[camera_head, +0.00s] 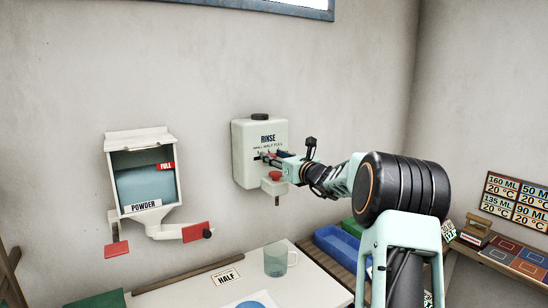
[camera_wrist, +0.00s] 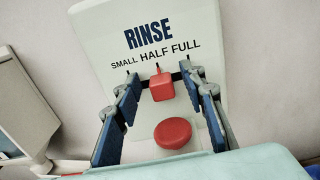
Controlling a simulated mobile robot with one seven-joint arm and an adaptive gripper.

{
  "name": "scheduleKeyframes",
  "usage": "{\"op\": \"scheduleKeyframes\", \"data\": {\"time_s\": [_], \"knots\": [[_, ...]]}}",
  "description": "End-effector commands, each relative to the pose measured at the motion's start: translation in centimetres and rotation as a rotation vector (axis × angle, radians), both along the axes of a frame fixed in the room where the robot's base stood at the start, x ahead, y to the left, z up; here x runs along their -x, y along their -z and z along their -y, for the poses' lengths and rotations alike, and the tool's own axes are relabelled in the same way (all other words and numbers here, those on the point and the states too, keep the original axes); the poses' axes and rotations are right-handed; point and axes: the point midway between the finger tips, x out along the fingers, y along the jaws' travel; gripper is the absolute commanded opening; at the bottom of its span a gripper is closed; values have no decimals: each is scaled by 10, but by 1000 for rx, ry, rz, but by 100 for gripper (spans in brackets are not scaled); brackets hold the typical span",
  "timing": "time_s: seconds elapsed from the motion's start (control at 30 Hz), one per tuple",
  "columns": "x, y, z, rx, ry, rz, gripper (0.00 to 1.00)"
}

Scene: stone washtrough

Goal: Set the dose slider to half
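The rinse dispenser (camera_head: 247,165) is a pale box on the wall; its front (camera_wrist: 100,40) shows RINSE and SMALL, HALF, FULL in the wrist view. The red dose slider (camera_wrist: 162,88) sits in the slot below these words, its pointer under HALF. A round red button (camera_wrist: 173,133) is below it. My gripper (camera_wrist: 160,77) is open, with one blue-padded finger on each side of the slider and visible gaps to it. In the head view my gripper (camera_head: 275,155) is at the dispenser's front and partly hides the slider.
A powder dispenser (camera_head: 146,190) with red-ended levers hangs at the left. Below are a white counter (camera_head: 190,293) with a HALF card (camera_head: 225,278), a clear mug (camera_head: 276,259) and a blue round item (camera_head: 258,301). A blue tray (camera_head: 338,247) is to the right.

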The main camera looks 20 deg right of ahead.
Motion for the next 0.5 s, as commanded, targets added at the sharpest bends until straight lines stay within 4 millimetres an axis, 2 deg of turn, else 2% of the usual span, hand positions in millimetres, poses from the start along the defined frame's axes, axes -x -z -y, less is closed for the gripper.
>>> {"op": "scheduleKeyframes", "data": {"time_s": [0.27,0.37,0.5], "knots": [[4,-1,1,1,0,0,38],[14,-1,3,0,0,0,38],[37,-1,8,2,2,-1,38]]}}
